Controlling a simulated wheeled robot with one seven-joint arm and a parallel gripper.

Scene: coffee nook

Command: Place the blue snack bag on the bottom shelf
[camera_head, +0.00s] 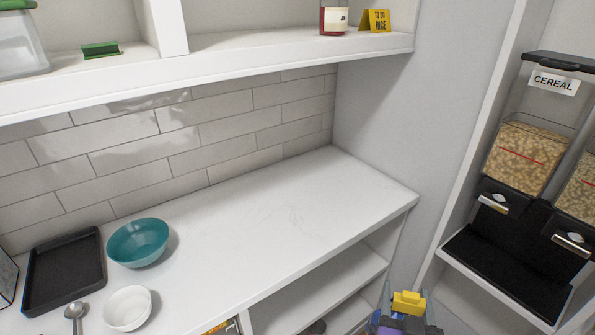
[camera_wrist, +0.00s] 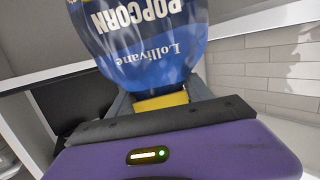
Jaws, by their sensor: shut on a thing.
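The blue snack bag (camera_wrist: 150,45), printed with "POPCORN" and "Lollivane", fills the upper middle of the wrist view. My gripper (camera_wrist: 162,100) is shut on its near end. In the head view my gripper (camera_head: 408,303) shows at the bottom edge, to the right of the open shelves. Only a little blue shows beside it there, and most of the bag is out of frame or hidden. The shelves below the counter show an upper board (camera_head: 315,292) and a lower board (camera_head: 350,314); the lowest part is cut off.
The white counter (camera_head: 270,220) is clear on its right side. A teal bowl (camera_head: 139,243), a white bowl (camera_head: 127,308), a black tray (camera_head: 66,272) and a spoon (camera_head: 75,312) sit at left. A cereal dispenser (camera_head: 525,155) stands at right. A dark item (camera_head: 315,327) shows in the lower shelf.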

